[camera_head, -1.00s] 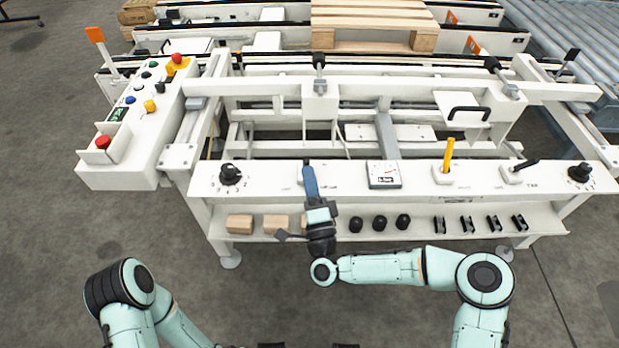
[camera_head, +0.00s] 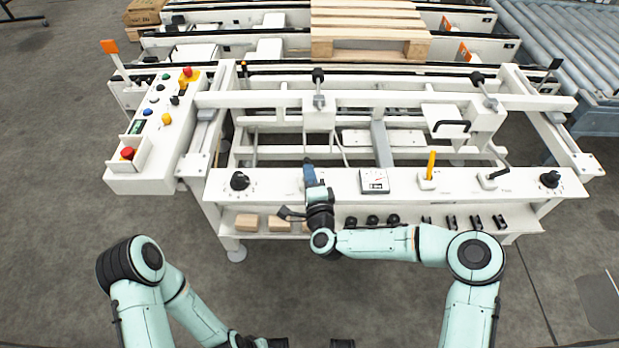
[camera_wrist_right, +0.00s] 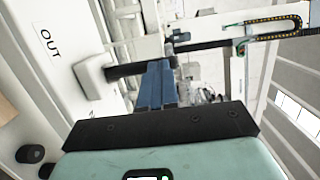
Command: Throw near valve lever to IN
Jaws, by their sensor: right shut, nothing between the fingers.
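My right gripper (camera_head: 308,165) has its blue fingers closed together over the front panel (camera_head: 340,186), left of the gauge. They also show in the right wrist view (camera_wrist_right: 156,85). There, a black lever (camera_wrist_right: 122,70) sticks out of a pale block (camera_wrist_right: 92,76) beside an OUT label (camera_wrist_right: 47,41). The fingers are right at the lever's end and overlap it; I cannot tell whether they touch. In the head view my gripper hides this lever. No IN label is readable. My left arm is at the lower left, with its gripper at the bottom edge, too cut off to read.
The panel also carries a gauge (camera_head: 374,181), a yellow lever (camera_head: 431,164), another black lever (camera_head: 499,173) and knobs at both ends. Wooden blocks (camera_head: 247,223) and black parts lie on the shelf below. A button console (camera_head: 150,140) stands at left.

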